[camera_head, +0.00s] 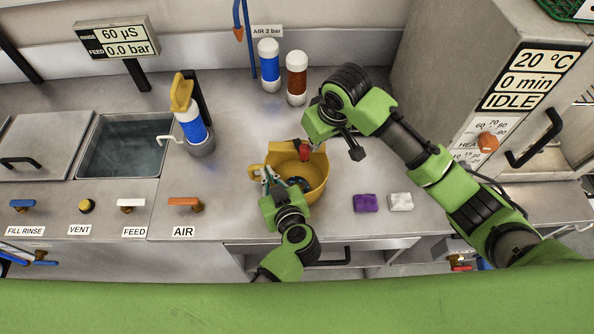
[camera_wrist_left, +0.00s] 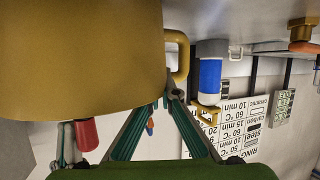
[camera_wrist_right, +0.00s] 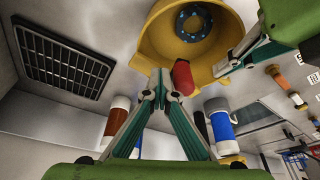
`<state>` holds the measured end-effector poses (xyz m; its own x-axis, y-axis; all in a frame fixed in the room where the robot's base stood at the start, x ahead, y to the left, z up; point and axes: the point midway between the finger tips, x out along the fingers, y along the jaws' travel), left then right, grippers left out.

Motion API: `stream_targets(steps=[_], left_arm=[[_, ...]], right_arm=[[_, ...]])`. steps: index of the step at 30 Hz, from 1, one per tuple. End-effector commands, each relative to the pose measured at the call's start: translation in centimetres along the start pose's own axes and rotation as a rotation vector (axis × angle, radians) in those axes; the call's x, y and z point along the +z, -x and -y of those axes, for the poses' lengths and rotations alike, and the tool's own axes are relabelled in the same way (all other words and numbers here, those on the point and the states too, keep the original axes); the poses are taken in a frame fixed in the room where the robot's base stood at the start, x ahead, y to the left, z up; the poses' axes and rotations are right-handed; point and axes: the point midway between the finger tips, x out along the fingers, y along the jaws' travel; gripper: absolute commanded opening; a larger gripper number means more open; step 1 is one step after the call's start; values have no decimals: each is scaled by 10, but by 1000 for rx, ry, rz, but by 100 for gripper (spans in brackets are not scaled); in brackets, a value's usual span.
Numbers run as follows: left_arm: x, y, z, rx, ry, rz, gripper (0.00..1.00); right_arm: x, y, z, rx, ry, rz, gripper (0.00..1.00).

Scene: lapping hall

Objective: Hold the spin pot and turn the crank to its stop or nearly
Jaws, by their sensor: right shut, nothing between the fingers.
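The yellow spin pot (camera_head: 311,178) stands on the steel bench, with a dark blue round part inside. Its side handle (camera_wrist_left: 184,58) shows in the left wrist view.
Purple (camera_head: 366,203) and white (camera_head: 401,202) blocks lie right of the pot. A blue bottle (camera_head: 269,66) and a brown bottle (camera_head: 296,78) stand behind it. Another blue bottle sits in a holder (camera_head: 201,146) at left. The heater cabinet (camera_head: 443,70) bounds the right side.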

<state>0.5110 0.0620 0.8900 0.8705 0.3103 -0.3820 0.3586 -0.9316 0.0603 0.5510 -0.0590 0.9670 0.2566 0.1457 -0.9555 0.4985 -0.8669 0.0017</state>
Motion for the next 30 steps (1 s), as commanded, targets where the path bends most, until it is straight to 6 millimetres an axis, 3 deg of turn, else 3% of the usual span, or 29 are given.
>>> stream_targets(steps=[30], left_arm=[[1,1,-3,6,2,3,0]], right_arm=[[0,0,37,-7,4,0,0]])
